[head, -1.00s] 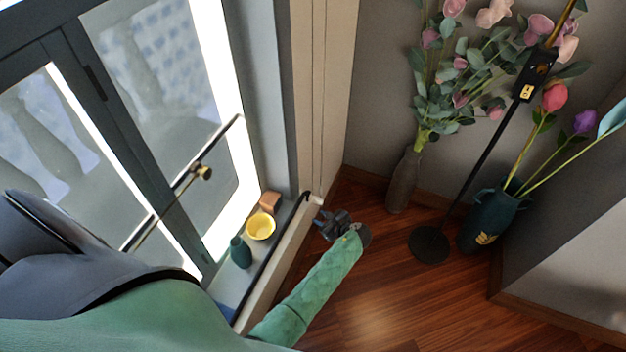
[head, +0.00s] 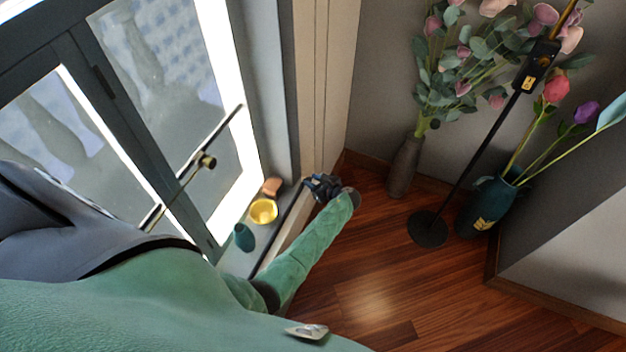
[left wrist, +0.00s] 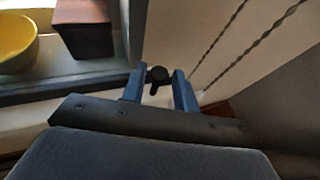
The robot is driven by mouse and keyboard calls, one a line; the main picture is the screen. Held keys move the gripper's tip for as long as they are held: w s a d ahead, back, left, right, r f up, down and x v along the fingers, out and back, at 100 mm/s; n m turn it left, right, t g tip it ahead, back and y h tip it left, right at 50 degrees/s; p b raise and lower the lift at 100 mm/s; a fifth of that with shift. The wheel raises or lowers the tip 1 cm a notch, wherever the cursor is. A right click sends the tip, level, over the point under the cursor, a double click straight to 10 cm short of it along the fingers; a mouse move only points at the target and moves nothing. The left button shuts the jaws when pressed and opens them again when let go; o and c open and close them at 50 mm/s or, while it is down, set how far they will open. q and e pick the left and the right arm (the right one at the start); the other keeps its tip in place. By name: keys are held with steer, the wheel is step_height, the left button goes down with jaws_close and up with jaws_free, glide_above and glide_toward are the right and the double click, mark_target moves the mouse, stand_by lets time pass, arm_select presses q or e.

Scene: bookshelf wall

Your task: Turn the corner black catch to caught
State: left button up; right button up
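A small black catch (left wrist: 157,76) with a rounded head and a short stem pointing down shows in the left wrist view, against a pale surface. My left gripper (left wrist: 158,92) is open, with one blue finger on each side of the catch. Small gaps show between the catch and the fingers; touch cannot be made out. In the head view, my left gripper (head: 322,187) is at the right end of the window sill, by the pale wall corner, and hides the catch there. My right gripper is in neither view.
On the sill stand a yellow bowl (head: 263,211), a brown block (head: 272,187) and a teal vase (head: 244,237). The window has a brass-and-dark handle (head: 206,161). A lamp stand (head: 428,229), a brown vase (head: 404,168) and a dark teal vase (head: 485,203) stand right on the wooden floor.

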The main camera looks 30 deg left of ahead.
arm_select(q)
steer(key=shift+c, duration=0.4)
jaws_close()
